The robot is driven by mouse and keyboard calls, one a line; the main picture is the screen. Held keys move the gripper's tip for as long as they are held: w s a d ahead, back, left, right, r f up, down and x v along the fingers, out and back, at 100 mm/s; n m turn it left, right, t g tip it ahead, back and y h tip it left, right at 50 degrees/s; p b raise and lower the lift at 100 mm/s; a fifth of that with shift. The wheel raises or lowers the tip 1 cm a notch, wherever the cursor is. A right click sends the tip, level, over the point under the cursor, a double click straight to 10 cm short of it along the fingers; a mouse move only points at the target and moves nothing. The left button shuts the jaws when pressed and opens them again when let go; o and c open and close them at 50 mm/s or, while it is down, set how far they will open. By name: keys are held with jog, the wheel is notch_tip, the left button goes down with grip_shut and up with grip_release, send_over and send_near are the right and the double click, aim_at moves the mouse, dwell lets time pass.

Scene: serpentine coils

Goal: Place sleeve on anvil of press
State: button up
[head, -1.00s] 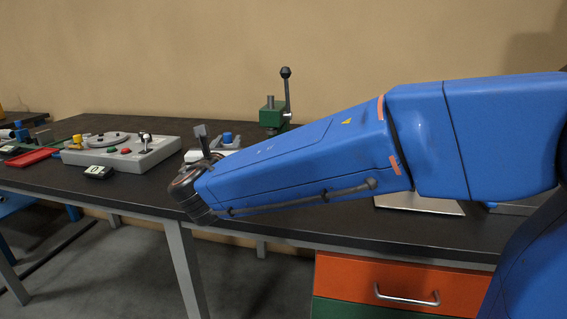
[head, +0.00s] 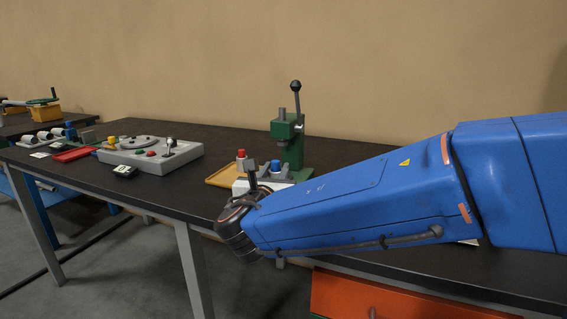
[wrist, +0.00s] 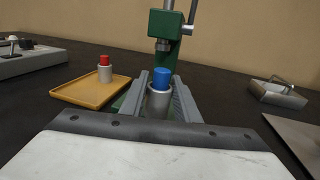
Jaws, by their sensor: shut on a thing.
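A grey sleeve (wrist: 159,102) with a blue plug (wrist: 162,76) in its top is held upright between the grey fingers of my gripper (wrist: 160,98) in the wrist view. The blue plug (head: 276,166) also shows in the head view, just in front of the press. The green press (head: 290,140) stands on the bench with its lever up. In the wrist view the press (wrist: 168,32) is straight behind the sleeve, its ram (wrist: 163,45) above and beyond the plug. The anvil is hidden behind the sleeve and fingers.
A yellow tray (wrist: 92,90) left of the press holds a grey piece with a red top (wrist: 104,70). A grey control panel (head: 150,150) stands farther left. A metal box (wrist: 277,93) sits to the right. Dark bench top is clear between them.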

jog(key=w, duration=0.7)
jog(key=shift+w+d, duration=0.2)
jog(key=shift+d, duration=0.2)
jog(key=w, duration=0.3)
jog(key=shift+w+d, duration=0.25)
jog(key=shift+w, duration=0.05)
jog(key=shift+s+f, duration=0.1)
jog(key=shift+f, duration=0.65)
jog(key=shift+f, duration=0.15)
jog(key=o, duration=1.1)
jog(key=shift+o, duration=0.2)
